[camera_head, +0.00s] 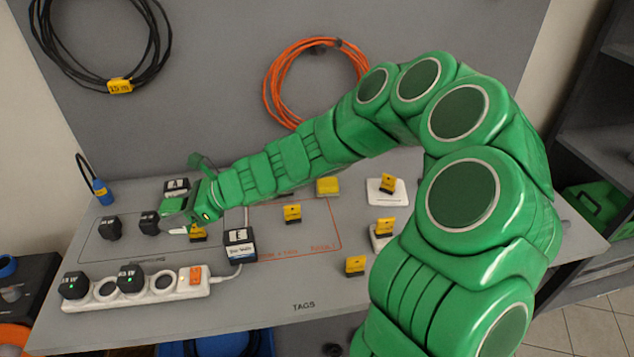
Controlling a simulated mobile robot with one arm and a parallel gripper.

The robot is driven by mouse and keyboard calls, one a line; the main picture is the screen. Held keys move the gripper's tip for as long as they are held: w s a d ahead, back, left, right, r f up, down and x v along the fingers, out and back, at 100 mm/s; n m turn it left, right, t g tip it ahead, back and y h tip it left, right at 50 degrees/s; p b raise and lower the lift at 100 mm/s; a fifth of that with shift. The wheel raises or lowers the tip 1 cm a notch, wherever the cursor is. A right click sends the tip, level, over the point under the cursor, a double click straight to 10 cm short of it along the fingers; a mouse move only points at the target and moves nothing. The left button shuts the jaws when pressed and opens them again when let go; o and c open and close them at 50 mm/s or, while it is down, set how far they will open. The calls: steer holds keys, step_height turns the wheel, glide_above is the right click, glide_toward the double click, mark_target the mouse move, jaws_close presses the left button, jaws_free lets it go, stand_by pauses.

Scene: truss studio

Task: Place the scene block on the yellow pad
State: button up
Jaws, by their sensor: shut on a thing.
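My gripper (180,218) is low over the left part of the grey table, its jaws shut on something. The arm and jaws hide most of what is held, so I cannot tell which thing it is. No block is clearly readable as the scene block. A black block with a white label (240,246) stands just right of my gripper, and another labelled black block (176,186) stands behind it.
A yellow tag (198,236) shows right under my gripper. Several yellow tags (292,214) stand across the table. A white power strip (140,288) with black plugs lies along the front left. Black plugs (149,222) stand left of my gripper. Coiled cables (310,80) hang on the back panel.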

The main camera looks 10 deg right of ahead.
steer(key=w+d+r+m+t+h, duration=0.1)
steer(key=w+d+m+t, duration=0.15)
steer(key=d, duration=0.95)
steer(key=w+d+r+m+t+h, duration=0.1)
steer(key=w+d+m+t+h, duration=0.15)
steer(key=d, duration=1.05)
steer(key=w+d+r+m+t, duration=0.1)
steer(key=d+m+t, duration=0.2)
steer(key=d, duration=0.9)
glide_above(327, 182)
steer(key=shift+f, duration=4.7)
steer(key=shift+w+f, duration=0.15)
steer(key=shift+f, duration=0.15)
steer(key=shift+d+f, duration=0.1)
steer(key=shift+f, duration=1.2)
steer(key=shift+f, duration=0.1)
steer(key=o, duration=1.1)
